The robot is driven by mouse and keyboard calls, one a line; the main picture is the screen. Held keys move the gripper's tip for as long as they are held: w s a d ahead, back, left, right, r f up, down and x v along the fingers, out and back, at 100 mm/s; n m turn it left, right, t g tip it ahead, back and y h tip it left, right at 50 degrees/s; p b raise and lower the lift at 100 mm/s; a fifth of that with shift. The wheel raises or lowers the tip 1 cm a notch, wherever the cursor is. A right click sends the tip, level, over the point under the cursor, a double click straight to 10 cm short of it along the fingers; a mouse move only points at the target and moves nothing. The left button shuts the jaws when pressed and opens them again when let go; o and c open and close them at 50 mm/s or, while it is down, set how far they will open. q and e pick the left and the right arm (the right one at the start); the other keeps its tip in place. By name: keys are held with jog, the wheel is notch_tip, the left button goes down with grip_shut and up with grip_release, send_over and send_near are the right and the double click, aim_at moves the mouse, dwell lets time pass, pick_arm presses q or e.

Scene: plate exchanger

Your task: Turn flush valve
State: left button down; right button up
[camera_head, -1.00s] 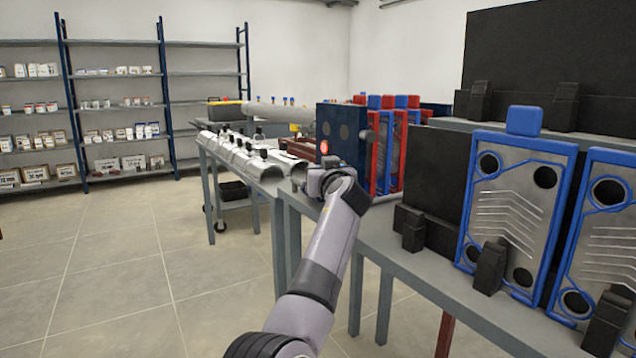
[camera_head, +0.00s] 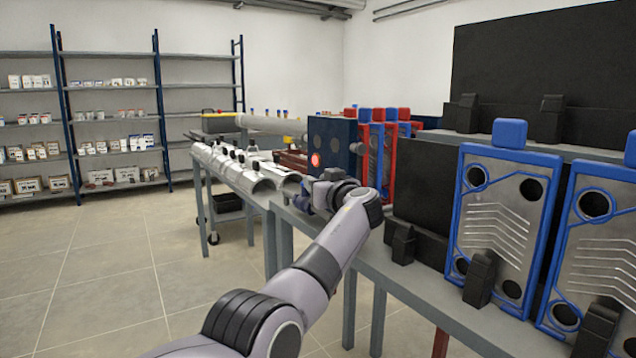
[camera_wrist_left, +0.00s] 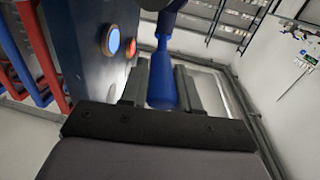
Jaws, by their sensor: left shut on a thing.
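The flush valve shows as a blue handle (camera_wrist_left: 162,80) with a dark hub above it in the left wrist view. My left gripper (camera_wrist_left: 160,88) is shut on the handle, with one dark finger on each side. In the head view my left gripper (camera_head: 320,192) is at the table edge, just below and in front of the dark blue end plate (camera_head: 343,140) of the plate exchanger. A red lamp (camera_head: 316,160) glows on the end plate. The wrist view also shows a lit blue lamp (camera_wrist_left: 114,42). My right gripper is not in view.
Blue-framed plates (camera_head: 500,225) stand in black holders on the grey table (camera_head: 395,268) at right. Red and blue plates (camera_head: 378,150) stand behind the end plate. Half-pipe covers (camera_head: 245,170) lie on the bench at left. The floor (camera_head: 110,270) at left is open.

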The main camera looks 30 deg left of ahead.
pick_arm(q)
jog(key=shift+w+g, duration=0.1)
jog(key=shift+g, duration=0.2)
dwell(0.4)
jog(key=c, duration=0.9)
grip_release()
jog(key=shift+d, duration=0.15)
jog(key=v, duration=0.7)
jog(key=shift+p, duration=0.35)
jog(key=shift+f, duration=0.1)
jog(key=shift+c, duration=0.3)
